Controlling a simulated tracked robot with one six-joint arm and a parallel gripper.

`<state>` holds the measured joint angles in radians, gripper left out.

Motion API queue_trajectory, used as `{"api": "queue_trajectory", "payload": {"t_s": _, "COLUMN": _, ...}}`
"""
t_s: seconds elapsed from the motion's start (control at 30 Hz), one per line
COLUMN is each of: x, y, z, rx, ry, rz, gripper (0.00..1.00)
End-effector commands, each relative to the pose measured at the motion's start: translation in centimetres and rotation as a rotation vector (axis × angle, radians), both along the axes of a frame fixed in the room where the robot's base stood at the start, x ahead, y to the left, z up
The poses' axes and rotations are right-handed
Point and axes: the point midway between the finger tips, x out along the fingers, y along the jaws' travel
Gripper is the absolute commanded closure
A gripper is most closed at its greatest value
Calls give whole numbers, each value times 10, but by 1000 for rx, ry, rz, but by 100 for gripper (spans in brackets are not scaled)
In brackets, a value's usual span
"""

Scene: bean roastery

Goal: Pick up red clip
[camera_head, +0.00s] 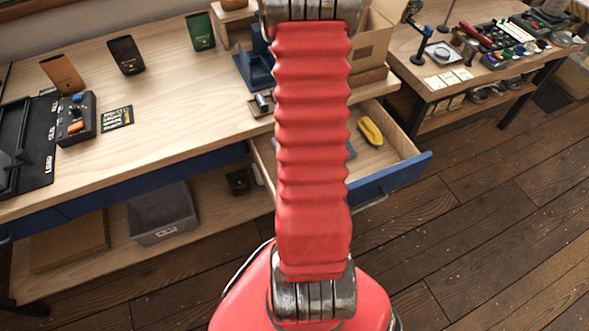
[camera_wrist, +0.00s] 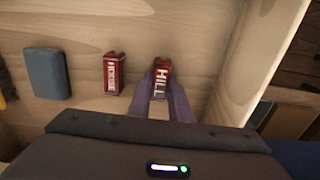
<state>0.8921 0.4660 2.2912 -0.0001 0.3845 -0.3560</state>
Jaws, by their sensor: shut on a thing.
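In the wrist view, two small red clips with white lettering are in the open wooden drawer. The right red clip (camera_wrist: 161,78), lettered HILL, is between the fingertips of my gripper (camera_wrist: 160,88). My gripper is shut on it. The other red clip (camera_wrist: 114,74) stands to the left, apart from the fingers; its lettering is hard to read. I cannot tell whether the held clip is clear of the drawer floor. In the head view my red arm hides the gripper and both clips.
A blue-grey block (camera_wrist: 46,74) lies left of the clips. A yellow object (camera_head: 370,131) lies in the drawer. The open drawer's blue front (camera_head: 405,174) sticks out from the workbench (camera_head: 170,92). Another table (camera_head: 440,75) with tools stands at right; dark wooden floor (camera_head: 480,220) is clear.

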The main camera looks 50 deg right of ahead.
Motion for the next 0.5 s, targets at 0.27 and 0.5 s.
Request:
{"api": "queue_trajectory", "payload": {"t_s": 0.27, "x": 1, "y": -1, "z": 9, "rx": -2, "ry": -2, "rz": 0, "gripper": 100}}
{"api": "queue_trajectory", "payload": {"t_s": 0.5, "x": 1, "y": -1, "z": 37, "rx": -4, "ry": -3, "rz": 0, "gripper": 100}}
